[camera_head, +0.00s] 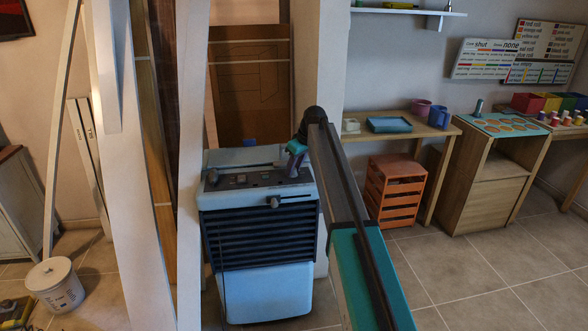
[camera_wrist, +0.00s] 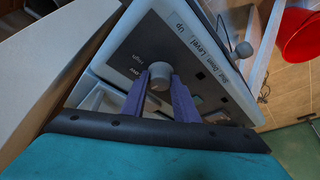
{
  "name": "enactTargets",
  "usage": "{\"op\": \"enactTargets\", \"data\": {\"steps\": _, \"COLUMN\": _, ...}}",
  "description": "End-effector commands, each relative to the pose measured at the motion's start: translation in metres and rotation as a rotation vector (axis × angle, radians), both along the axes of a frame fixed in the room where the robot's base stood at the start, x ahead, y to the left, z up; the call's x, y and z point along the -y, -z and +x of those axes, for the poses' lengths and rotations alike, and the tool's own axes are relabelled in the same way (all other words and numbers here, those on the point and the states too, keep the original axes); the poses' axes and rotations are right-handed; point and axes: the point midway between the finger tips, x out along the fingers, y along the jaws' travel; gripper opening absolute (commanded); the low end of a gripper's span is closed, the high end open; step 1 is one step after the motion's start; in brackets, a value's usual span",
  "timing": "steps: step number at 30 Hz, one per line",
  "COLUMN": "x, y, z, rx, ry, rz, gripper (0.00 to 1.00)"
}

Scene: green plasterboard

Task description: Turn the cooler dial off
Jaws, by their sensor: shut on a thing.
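The cooler (camera_head: 268,292) is a light-blue box with a dark louvred front and a grey control panel on top, left of centre in the head view. The panel (camera_wrist: 143,48) fills the middle of the wrist view, tilted, with printed labels such as "Up", "Level" and "Down". A round grey dial (camera_wrist: 159,72) stands on it. My gripper (camera_wrist: 158,82) has its two purple fingers on either side of the dial, shut on it. In the head view my gripper (camera_head: 295,165) is over the panel's right part, and my arm hides the dial. The dial's exact setting is unclear.
A slider knob (camera_head: 275,201) sits on the cooler's front edge. White leaning boards (camera_head: 150,200) stand close on the left, with a white bucket (camera_head: 55,285). An orange crate (camera_head: 395,190) and wooden tables are to the right. The tiled floor at front right is clear.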

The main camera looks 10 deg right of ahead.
Motion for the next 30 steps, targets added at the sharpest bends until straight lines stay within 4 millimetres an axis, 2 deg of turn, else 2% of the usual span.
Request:
{"op": "enactTargets", "data": {"steps": 10, "x": 0.0004, "y": -0.0002, "z": 0.0017, "rx": 0.001, "ry": -0.142, "rz": 0.0, "gripper": 0.04}}
{"op": "enactTargets", "data": {"steps": 24, "x": -0.0002, "y": -0.0003, "z": 0.0011, "rx": 0.001, "ry": -0.159, "rz": 0.0, "gripper": 0.04}}
{"op": "enactTargets", "data": {"steps": 25, "x": -0.0002, "y": -0.0003, "z": 0.0011, "rx": 0.001, "ry": -0.159, "rz": 0.0, "gripper": 0.32}}
{"op": "enactTargets", "data": {"steps": 27, "x": -0.0003, "y": -0.0003, "z": 0.001, "rx": 0.001, "ry": -0.159, "rz": -0.001, "gripper": 0.44}}
{"op": "enactTargets", "data": {"steps": 30, "x": -0.0003, "y": -0.0002, "z": 0.001, "rx": 0.0, "ry": -0.158, "rz": 0.0, "gripper": 0.46}}
